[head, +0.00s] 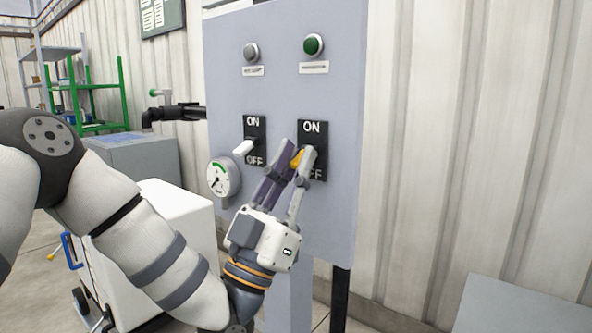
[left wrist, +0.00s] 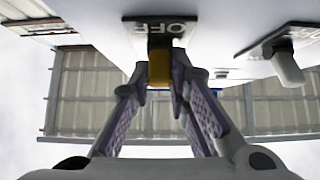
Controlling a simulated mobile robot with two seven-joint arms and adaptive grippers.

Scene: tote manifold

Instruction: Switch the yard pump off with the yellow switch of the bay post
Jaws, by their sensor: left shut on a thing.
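The bay post's grey-blue panel (head: 230,60) stands in front of me in the head view. The yellow switch (head: 296,158) sits on the right-hand ON/OFF plate (head: 314,128). My left gripper (head: 294,156) reaches it from below, with its fingers shut on the yellow lever. In the left wrist view the yellow lever (left wrist: 159,68) shows between the two fingertips (left wrist: 160,82), below the OFF label. The fingers hide part of the plate in the head view. My right gripper is not in view.
A white switch (head: 243,147) sits on the plate to the left. A round gauge (head: 222,176) is at the panel's left edge. Above are a grey lamp (head: 251,52) and a green lamp (head: 313,45). A white box (head: 170,215) stands at the lower left.

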